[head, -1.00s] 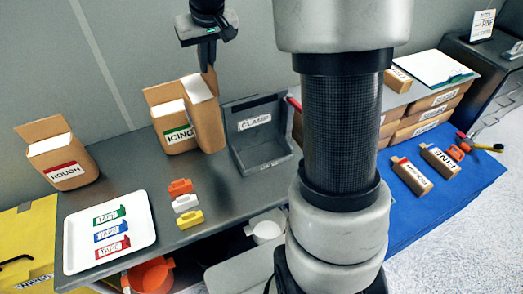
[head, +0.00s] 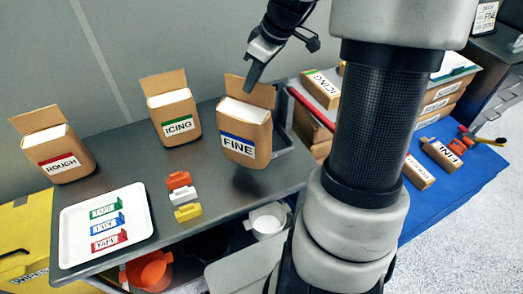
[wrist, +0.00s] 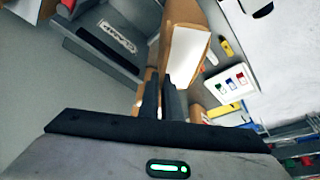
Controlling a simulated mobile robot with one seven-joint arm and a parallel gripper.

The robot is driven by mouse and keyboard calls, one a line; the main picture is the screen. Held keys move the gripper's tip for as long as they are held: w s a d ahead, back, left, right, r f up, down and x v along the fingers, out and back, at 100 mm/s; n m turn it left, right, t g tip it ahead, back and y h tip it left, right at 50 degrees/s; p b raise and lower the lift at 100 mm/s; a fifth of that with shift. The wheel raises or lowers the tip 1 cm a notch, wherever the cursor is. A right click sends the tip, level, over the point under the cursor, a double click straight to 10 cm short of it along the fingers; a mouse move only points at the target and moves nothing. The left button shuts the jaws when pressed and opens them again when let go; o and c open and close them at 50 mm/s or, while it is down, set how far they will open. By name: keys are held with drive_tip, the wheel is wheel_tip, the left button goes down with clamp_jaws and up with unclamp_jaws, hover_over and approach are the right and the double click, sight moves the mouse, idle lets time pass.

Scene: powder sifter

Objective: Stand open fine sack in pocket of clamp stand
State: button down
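The open brown fine sack (head: 243,146), with a blue-banded FINE label and white contents, hangs slightly tilted from my gripper (head: 253,82). My gripper is shut on its raised back flap. The sack appears held above the table, with a dark shadow below it. The grey clamp stand (head: 288,141) is mostly hidden behind the sack in the head view. In the wrist view the clamp stand (wrist: 85,48) shows its label at the upper left, with the sack (wrist: 187,52) beside it to the right. The sack's base and the stand's pocket are not clearly visible.
The icing sack (head: 174,117) and rough sack (head: 60,157) stand open to the left. A white tray (head: 76,250) holds tape pieces. Boxes (head: 312,128) stand to the right. The table between tray and icing sack is clear.

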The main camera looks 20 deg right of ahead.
drive_tip(key=s+d+f+n+g+y+b, duration=0.1)
drive_tip(key=s+d+n+g+y+b, duration=0.15)
drive_tip(key=s+d+n, duration=0.5)
drive_tip(key=w+a+n+g+p, duration=0.1)
drive_tip(key=w+n+p, duration=0.25)
drive_tip(key=w, duration=1.45)
wheel_tip(320, 180, down, 7)
drive_tip(key=p, duration=0.1)
drive_tip(key=shift+w+m+h, duration=0.15)
drive_tip(key=shift+m+h, duration=0.15)
drive_tip(key=shift+h, duration=0.15)
drive_tip(key=shift+f, duration=0.1)
drive_tip(key=c, duration=2.3)
unclamp_jaws()
drive_tip(key=shift+f, duration=0.15)
drive_tip(key=o, duration=0.3)
